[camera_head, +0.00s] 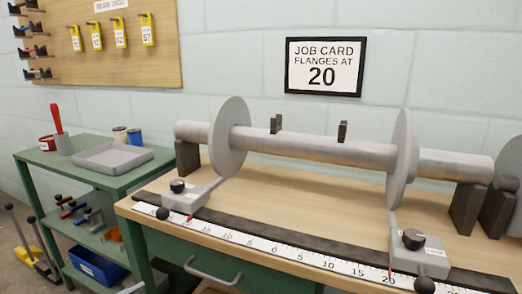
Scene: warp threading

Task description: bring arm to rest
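Neither of my grippers and neither arm shows in the head view. A grey beam (320,147) lies across the bench on dark supports. A left flange disc (229,138) and a right flange disc (401,160) stand upright around it. Two small dark blocks, a left one (276,123) and a right one (342,131), stick up from the beam between the discs. A left clamp block (186,194) and a right clamp block (418,252), each with a black knob, sit at the scale (270,245). The right red pointer is near 20; the left reading is too small to tell.
A wooden bench top (275,200) carries the beam. A job card (324,66) on the wall reads "FLANGES AT 20". A green cart (40,168) at left holds a grey tray (113,157) and cans. A pegboard (110,60) with yellow tags hangs behind.

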